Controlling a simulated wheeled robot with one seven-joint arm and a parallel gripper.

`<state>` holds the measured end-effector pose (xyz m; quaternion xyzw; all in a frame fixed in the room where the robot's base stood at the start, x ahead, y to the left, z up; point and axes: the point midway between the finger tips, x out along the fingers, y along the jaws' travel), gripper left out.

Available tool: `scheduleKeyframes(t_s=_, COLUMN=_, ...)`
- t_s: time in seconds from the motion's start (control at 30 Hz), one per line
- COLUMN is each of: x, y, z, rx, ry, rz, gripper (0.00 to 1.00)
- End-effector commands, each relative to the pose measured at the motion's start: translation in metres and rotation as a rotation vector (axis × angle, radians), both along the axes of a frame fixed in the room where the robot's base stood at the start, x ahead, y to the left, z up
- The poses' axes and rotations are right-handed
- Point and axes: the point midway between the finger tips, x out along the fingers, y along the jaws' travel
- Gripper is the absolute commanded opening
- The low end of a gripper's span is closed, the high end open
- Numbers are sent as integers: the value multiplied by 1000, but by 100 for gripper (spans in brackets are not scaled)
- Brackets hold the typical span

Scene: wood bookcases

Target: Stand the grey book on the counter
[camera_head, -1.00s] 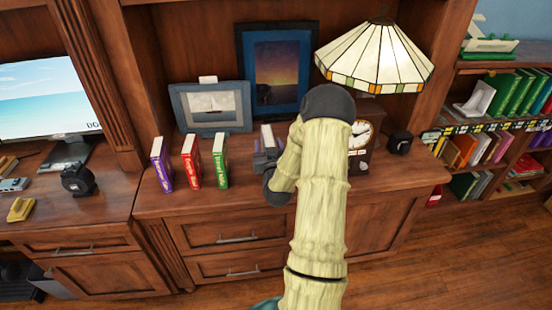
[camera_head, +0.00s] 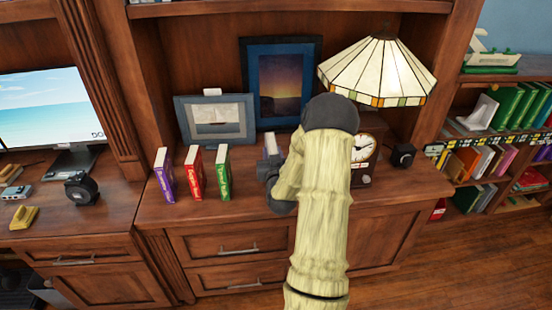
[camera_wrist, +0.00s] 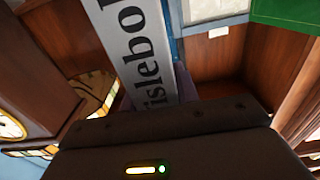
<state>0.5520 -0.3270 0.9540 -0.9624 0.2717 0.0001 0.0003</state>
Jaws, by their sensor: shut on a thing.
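The grey book (camera_wrist: 147,50) fills the middle of the wrist view, its spine with black letters rising from behind my gripper's dark body. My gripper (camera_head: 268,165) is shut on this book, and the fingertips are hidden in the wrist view. In the head view, the pale top of the grey book (camera_head: 271,144) shows just above my gripper, with my arm covering its right side. The book looks upright over the wooden counter (camera_head: 240,225). I cannot tell whether its bottom touches the counter.
Purple (camera_head: 163,174), red (camera_head: 194,172) and green (camera_head: 223,172) books stand to the left on the counter. Picture frames (camera_head: 215,122) are behind. A clock (camera_head: 363,152) and a lamp (camera_head: 380,70) stand right of my arm. Counter space lies between the green book and my gripper.

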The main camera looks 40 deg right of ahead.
Motion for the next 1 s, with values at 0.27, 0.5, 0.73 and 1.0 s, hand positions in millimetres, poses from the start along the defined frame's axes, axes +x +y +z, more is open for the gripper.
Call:
scheduleKeyframes(t_s=0.27, x=1, y=1, z=49, rx=-7, ry=-6, rz=2, gripper=0)
scheduleKeyframes(t_s=0.5, x=0, y=0, z=78, rx=-5, ry=-4, rz=0, gripper=0)
scheduleKeyframes(t_s=0.73, x=0, y=0, z=83, rx=-2, ry=-2, rz=0, gripper=0)
scheduleKeyframes(t_s=1.0, x=0, y=0, z=83, rx=-3, ry=-3, rz=0, gripper=0)
